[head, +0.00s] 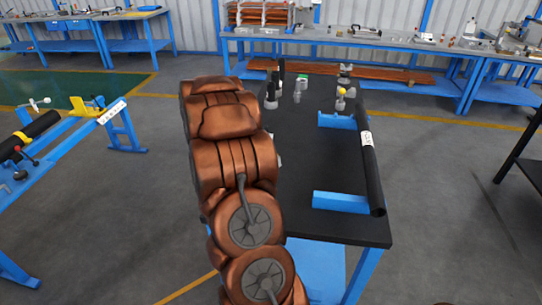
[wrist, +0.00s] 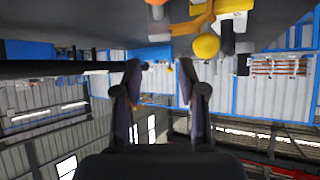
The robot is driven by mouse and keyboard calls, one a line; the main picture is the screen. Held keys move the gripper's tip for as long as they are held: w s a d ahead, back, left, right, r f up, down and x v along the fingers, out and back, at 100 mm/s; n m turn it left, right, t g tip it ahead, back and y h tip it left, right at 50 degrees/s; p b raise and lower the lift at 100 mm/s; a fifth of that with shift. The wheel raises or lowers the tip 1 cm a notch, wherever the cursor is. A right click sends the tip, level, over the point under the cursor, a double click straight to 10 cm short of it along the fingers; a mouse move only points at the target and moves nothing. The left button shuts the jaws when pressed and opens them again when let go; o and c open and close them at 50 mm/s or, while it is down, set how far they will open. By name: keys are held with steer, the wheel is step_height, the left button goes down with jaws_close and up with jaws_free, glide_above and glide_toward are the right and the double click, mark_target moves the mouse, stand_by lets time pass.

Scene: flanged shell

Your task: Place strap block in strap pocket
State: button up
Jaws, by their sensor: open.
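My gripper (wrist: 160,82) shows in the wrist view with its two dark fingers apart and nothing between them. In the head view my copper-coloured arm hides the gripper and the left side of the black table (head: 310,165). I cannot pick out the strap block or the strap pocket for certain. Small grey and dark parts (head: 298,88) stand at the table's far end. A fitting with a yellow ball (head: 341,91) stands to their right. The yellow ball (wrist: 206,46) also shows in the wrist view, above and right of the fingers, apart from them.
A black pipe (head: 371,165) lies along the table's right side on blue supports (head: 341,202). A blue stand (head: 75,140) with another pipe is at left. Workbenches (head: 400,42) line the back wall.

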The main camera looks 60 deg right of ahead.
steer(key=shift+v, duration=2.4)
